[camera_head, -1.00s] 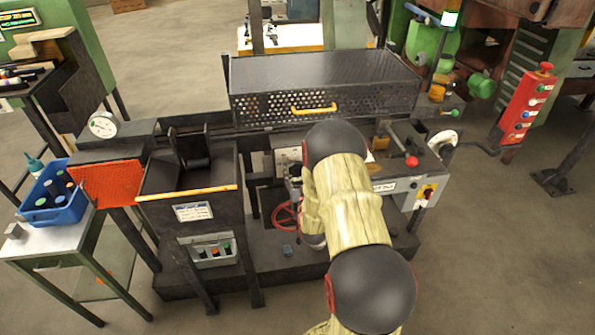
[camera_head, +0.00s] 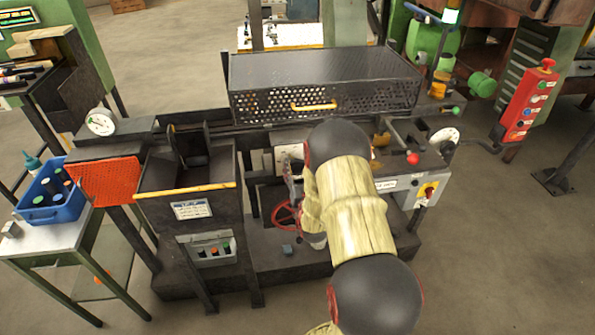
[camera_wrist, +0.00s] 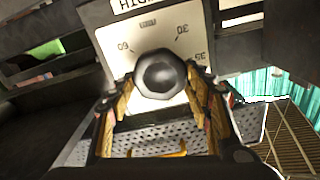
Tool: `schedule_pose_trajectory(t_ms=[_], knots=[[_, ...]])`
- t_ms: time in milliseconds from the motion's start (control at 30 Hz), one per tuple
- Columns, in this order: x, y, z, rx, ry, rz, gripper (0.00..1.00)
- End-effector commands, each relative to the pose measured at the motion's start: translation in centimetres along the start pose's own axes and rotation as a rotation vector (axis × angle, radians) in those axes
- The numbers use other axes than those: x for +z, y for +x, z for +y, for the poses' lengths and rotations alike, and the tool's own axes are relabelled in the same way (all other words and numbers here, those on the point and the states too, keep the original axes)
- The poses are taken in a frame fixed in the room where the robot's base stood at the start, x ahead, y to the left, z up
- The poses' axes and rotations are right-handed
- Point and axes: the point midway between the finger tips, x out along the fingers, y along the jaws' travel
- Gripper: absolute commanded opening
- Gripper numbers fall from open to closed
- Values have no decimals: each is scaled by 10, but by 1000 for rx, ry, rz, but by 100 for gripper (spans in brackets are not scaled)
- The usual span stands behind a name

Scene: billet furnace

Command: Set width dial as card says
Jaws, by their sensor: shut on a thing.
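The dial's dark round knob (camera_wrist: 161,74) sits between my two fingertips in the wrist view. My gripper (camera_wrist: 162,88) is shut on this knob. The pale dial plate (camera_wrist: 118,48) lies behind it, with numbers around the knob that appear turned in this view. The label at the plate's top is cut off by the frame. In the head view my arm hides the knob and most of the gripper. A white card (camera_head: 191,209) is fixed to the front of the dark hopper at left; its text is too small to read.
A dark perforated guard (camera_head: 325,85) with a yellow handle (camera_head: 314,107) stands behind my arm. A red-knobbed lever (camera_head: 413,159) and a red button box (camera_head: 527,105) are to the right. A red handwheel (camera_head: 285,215) is low beside my arm.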

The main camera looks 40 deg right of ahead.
Motion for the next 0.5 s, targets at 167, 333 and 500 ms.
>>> schedule_pose_trajectory(t_ms=[167, 333, 500], knots=[[2, 0, 2, 0, 164, 3, 25], [2, 0, 3, -1, 326, 3, 25], [3, 0, 4, -1, 487, 3, 25]])
